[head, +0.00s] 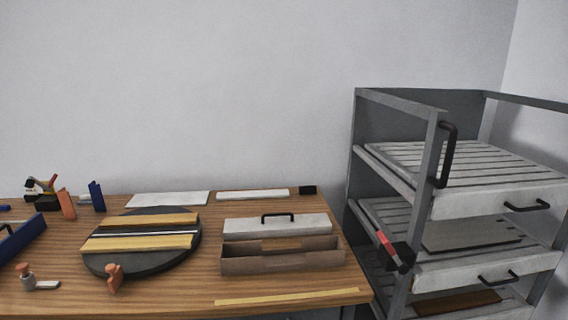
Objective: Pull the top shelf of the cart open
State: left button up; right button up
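The grey cart (432,150) stands right of the table in the head view. Its top shelf (480,204) is a pale slatted tray with a pale front panel and a black bar handle (527,206). The panel sits between the front posts and looks roughly flush with them. No objects lie on its slats. A taller black handle (448,155) is fixed upright on the left front post. Neither of my grippers shows in this view.
A lower shelf (490,272) carries a dark flat board; another below is partly cut off. A red and black piece (395,250) hangs at the left post. The wooden table (190,287) holds a dark disc (102,262), a brown open box (283,262) and tools.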

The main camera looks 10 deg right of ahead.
aim_at(485, 179)
jog(key=z, duration=1.7)
